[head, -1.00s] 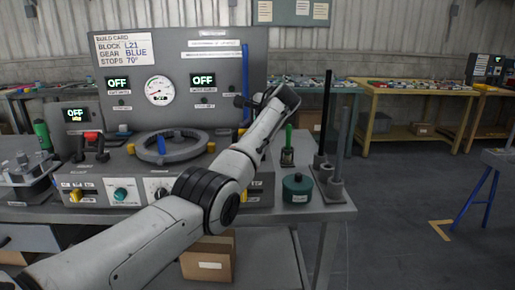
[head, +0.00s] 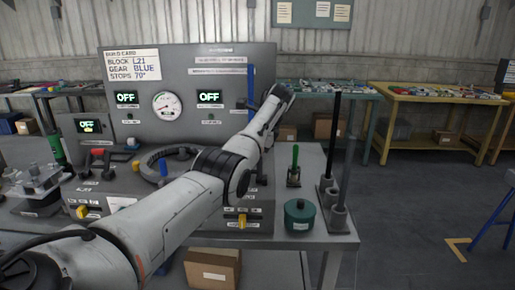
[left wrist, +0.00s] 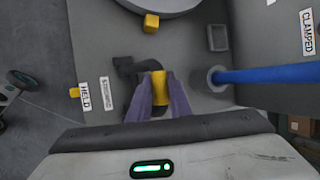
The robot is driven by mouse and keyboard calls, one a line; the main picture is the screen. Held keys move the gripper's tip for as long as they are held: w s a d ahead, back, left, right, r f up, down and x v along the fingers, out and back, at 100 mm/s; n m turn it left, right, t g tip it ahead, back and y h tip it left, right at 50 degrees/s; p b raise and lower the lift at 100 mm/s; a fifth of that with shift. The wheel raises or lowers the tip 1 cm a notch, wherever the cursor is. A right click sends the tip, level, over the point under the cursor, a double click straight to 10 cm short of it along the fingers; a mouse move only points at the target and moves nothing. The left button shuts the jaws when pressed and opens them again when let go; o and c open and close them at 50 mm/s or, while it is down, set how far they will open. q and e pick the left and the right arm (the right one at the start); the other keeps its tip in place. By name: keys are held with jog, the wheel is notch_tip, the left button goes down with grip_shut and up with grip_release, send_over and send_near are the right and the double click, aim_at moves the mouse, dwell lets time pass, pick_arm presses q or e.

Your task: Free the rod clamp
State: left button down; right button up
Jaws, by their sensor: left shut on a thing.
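The blue rod (head: 251,88) stands upright at the right end of the panel. In the left wrist view, the rod (left wrist: 265,75) runs from a round grey collar (left wrist: 212,79) out to the right. My left gripper (left wrist: 159,92) is shut on a yellow grip (left wrist: 158,87) on a dark lever (left wrist: 128,68) beside that collar. A "HELD" label (left wrist: 85,95) is left of the lever; a "CLAMPED" label (left wrist: 307,31) is at the upper right. In the head view, my left arm hides the fingers and the lever. My right gripper is not in view.
A green round container (head: 300,216), a green-handled tool (head: 294,168) and a stand with dark and grey posts (head: 336,205) occupy the bench's right end. A ring fixture (head: 150,165) sits left of my arm. The build panel (head: 190,62) stands behind.

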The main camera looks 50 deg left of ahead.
aim_at(260, 169)
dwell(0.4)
pick_arm(q)
jog(key=c, duration=1.9)
grip_release()
jog(key=shift+f, duration=0.1)
jog(key=v, duration=1)
